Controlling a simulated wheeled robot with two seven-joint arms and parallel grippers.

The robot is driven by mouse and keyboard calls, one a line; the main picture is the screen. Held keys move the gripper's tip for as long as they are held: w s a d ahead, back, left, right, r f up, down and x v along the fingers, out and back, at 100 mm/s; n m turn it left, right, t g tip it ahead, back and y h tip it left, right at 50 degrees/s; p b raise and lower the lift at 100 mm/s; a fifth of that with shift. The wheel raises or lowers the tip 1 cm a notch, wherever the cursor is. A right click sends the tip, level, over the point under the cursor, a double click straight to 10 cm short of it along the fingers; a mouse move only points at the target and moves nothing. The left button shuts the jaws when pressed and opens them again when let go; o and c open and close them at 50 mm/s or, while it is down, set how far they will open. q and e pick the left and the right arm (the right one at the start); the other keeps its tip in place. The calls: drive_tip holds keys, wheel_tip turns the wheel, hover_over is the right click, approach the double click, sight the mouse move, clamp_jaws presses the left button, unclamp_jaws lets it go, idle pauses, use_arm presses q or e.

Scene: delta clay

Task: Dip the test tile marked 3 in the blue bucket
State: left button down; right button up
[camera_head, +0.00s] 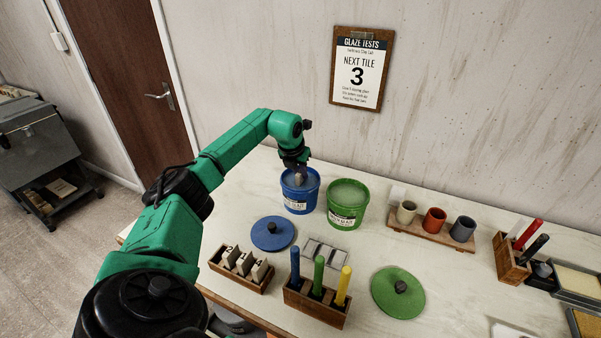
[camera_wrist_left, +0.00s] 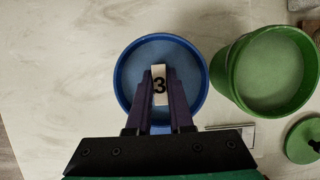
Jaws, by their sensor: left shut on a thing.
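My left gripper (camera_head: 298,172) is shut on the test tile marked 3 and points down into the mouth of the blue bucket (camera_head: 301,197). In the left wrist view the white tile with a black 3 (camera_wrist_left: 159,86) sits between the fingertips (camera_wrist_left: 160,78), inside the outline of the blue bucket's rim (camera_wrist_left: 120,78). Greyish-blue glaze shows around it. I cannot tell whether the tile's lower end touches the glaze. My right gripper is not in view.
A green bucket (camera_head: 347,205) stands close to the right. A blue lid (camera_head: 272,234) and green lid (camera_head: 398,293) lie in front. A tile rack (camera_head: 240,271), a holder with coloured handles (camera_head: 316,305) and a cup stand (camera_head: 430,234) stand around. A clipboard (camera_head: 361,68) reads "Next tile 3".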

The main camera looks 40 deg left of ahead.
use_arm(q)
drive_tip(key=shift+r, duration=0.1)
wheel_tip(320, 180, up, 8)
drive_tip(key=p, duration=0.6)
drive_tip(key=shift+p, duration=0.35)
drive_tip(key=shift+f, duration=0.2)
idle(0.8)
wheel_tip(320, 180, up, 3)
drive_tip(key=p, duration=0.2)
drive_tip(key=shift+p, duration=0.4)
